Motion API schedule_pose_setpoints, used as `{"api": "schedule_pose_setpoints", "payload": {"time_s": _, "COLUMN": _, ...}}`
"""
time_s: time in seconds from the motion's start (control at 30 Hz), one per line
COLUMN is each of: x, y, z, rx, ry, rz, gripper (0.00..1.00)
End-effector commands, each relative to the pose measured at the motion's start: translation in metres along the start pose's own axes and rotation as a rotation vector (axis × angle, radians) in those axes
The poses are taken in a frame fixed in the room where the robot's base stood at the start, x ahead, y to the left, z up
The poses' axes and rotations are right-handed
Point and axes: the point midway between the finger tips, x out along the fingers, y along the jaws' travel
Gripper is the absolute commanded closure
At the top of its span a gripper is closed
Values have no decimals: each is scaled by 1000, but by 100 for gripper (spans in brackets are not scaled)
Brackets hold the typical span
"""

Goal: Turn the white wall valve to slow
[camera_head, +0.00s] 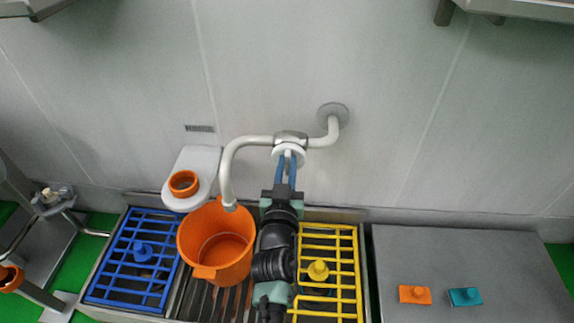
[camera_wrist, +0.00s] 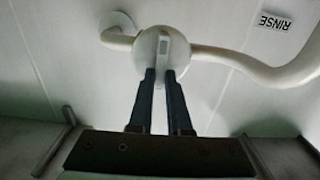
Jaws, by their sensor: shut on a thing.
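The white wall valve (camera_head: 289,154) sits on a white pipe (camera_head: 246,142) fixed to the grey wall panels. In the wrist view the valve's round body (camera_wrist: 152,48) has a small upright handle (camera_wrist: 164,48) at its front. My gripper (camera_head: 287,168) reaches up to the valve from below, its two blue fingers shut on the handle. The fingers also show in the wrist view (camera_wrist: 161,78), one on each side of the handle's lower end. A label reading RINSE (camera_wrist: 274,22) is on the wall beside the pipe. I see no "slow" mark.
An orange bucket (camera_head: 203,236) stands under the spout, left of my arm. A blue rack (camera_head: 122,267) and a yellow rack (camera_head: 341,257) flank it. A white bracket (camera_head: 199,160) holds an orange ring. A grey counter (camera_head: 460,255) at right carries orange and teal blocks.

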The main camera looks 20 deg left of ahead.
Motion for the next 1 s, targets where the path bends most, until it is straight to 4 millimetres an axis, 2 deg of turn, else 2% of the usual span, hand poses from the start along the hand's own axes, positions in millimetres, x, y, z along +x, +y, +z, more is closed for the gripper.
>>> {"api": "schedule_pose_setpoints", "payload": {"time_s": 0.7, "x": 0, "y": -7, "z": 2, "rx": -422, "ry": 0, "rz": -1, "gripper": 100}}
{"api": "schedule_pose_setpoints", "payload": {"time_s": 1.0, "x": 0, "y": -8, "z": 3, "rx": -498, "ry": -1, "rz": -1, "gripper": 100}}
